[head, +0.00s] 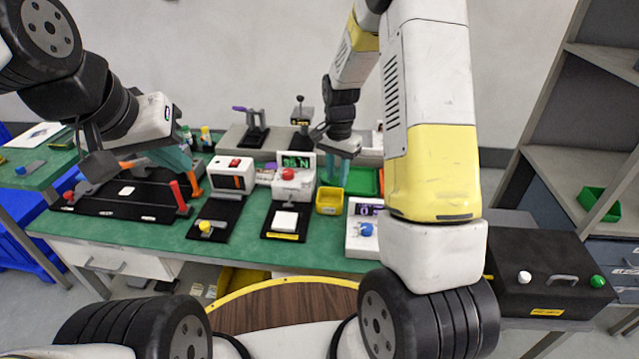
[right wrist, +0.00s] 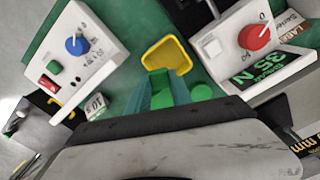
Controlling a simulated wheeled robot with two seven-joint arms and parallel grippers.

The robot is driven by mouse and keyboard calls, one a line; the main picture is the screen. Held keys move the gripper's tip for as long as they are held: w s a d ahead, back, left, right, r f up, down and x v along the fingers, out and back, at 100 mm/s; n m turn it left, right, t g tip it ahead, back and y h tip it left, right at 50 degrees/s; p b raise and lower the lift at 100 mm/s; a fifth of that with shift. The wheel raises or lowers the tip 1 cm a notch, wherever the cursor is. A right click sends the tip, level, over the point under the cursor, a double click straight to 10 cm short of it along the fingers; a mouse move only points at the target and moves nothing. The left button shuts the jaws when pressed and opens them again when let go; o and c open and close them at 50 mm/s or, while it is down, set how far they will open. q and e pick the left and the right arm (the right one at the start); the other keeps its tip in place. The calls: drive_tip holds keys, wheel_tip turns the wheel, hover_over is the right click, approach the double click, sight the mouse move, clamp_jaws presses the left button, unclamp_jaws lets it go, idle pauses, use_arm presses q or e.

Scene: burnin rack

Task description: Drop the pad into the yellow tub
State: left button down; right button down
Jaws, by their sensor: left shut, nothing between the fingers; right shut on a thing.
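The yellow tub (head: 329,201) stands on the green bench mat, and its open top shows in the right wrist view (right wrist: 182,62). My right gripper (head: 338,171) points down just above and behind the tub. It is shut on a small green piece, which I take for the pad (right wrist: 161,92); it shows between the teal fingers in the right wrist view, near the tub's rim. In the head view the fingers hide the pad. My left gripper (head: 178,160) is shut and empty over the black board at the left.
A white meter with a red knob (head: 290,181) stands left of the tub. A white panel with a blue knob (head: 366,245) lies to its right. A green tray (head: 360,182) sits behind. Black tool board (head: 120,203) lies at left.

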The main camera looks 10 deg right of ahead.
drive_tip(key=shift+f, duration=2.35)
drive_tip(key=c, duration=1.1)
unclamp_jaws()
wheel_tip(320, 180, up, 7)
drive_tip(key=shift+f, duration=0.15)
drive_tip(key=shift+r, duration=0.55)
